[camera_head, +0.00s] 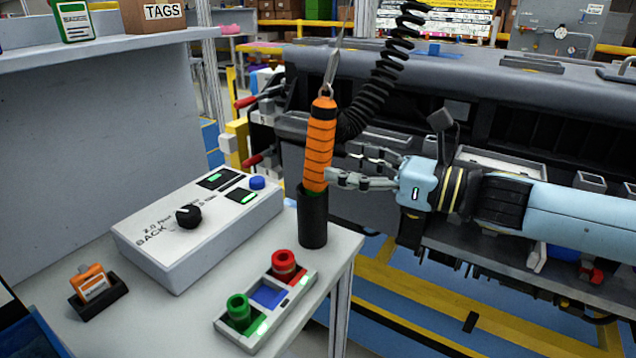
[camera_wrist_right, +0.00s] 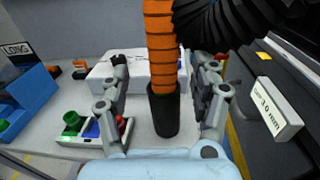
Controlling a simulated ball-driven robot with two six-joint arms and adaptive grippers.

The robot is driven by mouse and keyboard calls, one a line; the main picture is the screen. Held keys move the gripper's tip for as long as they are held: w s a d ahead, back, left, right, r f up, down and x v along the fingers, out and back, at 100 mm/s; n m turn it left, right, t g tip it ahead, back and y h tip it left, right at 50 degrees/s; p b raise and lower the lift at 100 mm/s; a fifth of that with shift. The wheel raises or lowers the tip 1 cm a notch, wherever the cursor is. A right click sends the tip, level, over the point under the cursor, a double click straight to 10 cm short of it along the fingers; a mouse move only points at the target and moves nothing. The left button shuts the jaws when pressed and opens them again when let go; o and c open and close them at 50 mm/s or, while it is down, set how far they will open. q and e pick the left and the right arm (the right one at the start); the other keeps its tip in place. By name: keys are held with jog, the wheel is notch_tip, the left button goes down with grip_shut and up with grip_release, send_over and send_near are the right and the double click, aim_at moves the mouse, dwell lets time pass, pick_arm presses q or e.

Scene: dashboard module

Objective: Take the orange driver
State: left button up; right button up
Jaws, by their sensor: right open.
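The orange driver (camera_head: 319,148) hangs upright from a hook, with its lower end in a black cylindrical holder (camera_head: 313,219) at the bench's right edge. My right gripper (camera_head: 335,165) comes in from the right, level with the driver's orange body. In the right wrist view the driver (camera_wrist_right: 160,45) stands between the open fingers of the gripper (camera_wrist_right: 163,92), with a gap visible on each side. The black holder (camera_wrist_right: 164,112) shows below it. My left gripper is not in view.
A white control box (camera_head: 200,225) with a black knob stands left of the driver. A button panel (camera_head: 266,300) with red and green buttons lies in front. A black coiled hose (camera_head: 392,70) hangs just behind the driver. The dark dashboard (camera_head: 480,90) lies beyond the arm.

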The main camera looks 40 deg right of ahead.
aim_at(330, 157)
jog(key=shift+w+a+b, duration=0.2)
jog(key=shift+w+b, duration=0.05)
jog(key=shift+b, duration=0.15)
jog(key=shift+w+a+b, duration=0.15)
jog(key=shift+w+b, duration=0.35)
jog(key=shift+b, duration=0.05)
jog(key=shift+w+a+r, duration=0.1)
jog(key=shift+w, duration=0.3)
jog(key=shift+w+a+r+p, duration=0.1)
jog(key=shift+w+p, duration=0.1)
jog(key=shift+w, duration=0.15)
jog(key=shift+w+a+p, duration=0.1)
jog(key=shift+w+p, duration=0.05)
jog(key=shift+w, duration=0.15)
jog(key=shift+w+a+r+p, duration=0.15)
jog(key=shift+w+a+p, duration=0.05)
jog(key=shift+w+p, duration=0.25)
jog(key=shift+w+a+f, duration=0.25)
jog(key=shift+w, duration=0.15)
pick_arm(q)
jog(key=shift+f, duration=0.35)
pick_arm(e)
grip_shut()
